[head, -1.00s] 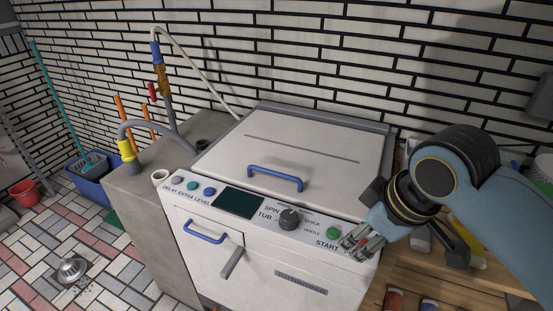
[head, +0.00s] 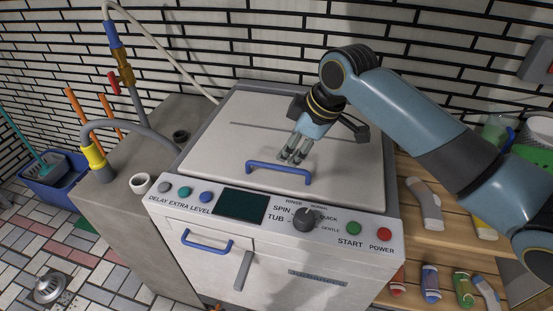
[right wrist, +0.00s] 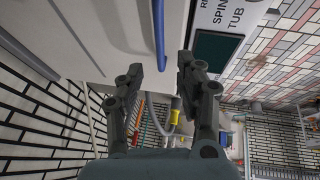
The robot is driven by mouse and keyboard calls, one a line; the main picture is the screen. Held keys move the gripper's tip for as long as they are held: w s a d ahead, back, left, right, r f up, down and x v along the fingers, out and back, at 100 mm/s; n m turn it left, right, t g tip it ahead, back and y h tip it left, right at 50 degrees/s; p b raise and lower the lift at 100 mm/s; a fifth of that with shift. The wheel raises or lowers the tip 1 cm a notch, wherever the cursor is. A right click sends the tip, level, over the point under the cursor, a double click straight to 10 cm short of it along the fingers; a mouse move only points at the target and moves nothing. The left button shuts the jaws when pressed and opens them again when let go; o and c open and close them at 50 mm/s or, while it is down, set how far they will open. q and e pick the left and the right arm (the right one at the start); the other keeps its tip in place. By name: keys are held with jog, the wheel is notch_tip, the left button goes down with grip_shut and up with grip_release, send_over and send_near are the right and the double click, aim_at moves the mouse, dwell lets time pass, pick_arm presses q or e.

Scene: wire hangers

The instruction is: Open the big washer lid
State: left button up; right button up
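The big washer (head: 330,262) has a flat white top lid (head: 345,170), which lies closed. A blue bar handle (head: 262,167) stands near the lid's front edge. My right gripper (head: 293,156) is above the lid, just behind the middle of this handle, pointing down. In the right wrist view its two fingers (right wrist: 160,66) are apart with nothing held. The blue handle (right wrist: 159,30) appears there in line with the gap between the fingertips; I cannot tell whether they touch it. My left gripper is not in view.
The front panel has a dark screen (head: 240,206), a knob (head: 305,219) and several buttons. A second blue handle (head: 207,245) is on the washer's front.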

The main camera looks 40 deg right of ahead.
aim_at(278, 166)
jog(key=x, duration=0.5)
jog(key=shift+w+a+f, duration=0.1)
jog(key=shift+x, duration=1.1)
jog(key=shift+c, duration=0.9)
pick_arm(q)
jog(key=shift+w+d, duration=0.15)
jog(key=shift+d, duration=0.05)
pick_arm(e)
grip_shut()
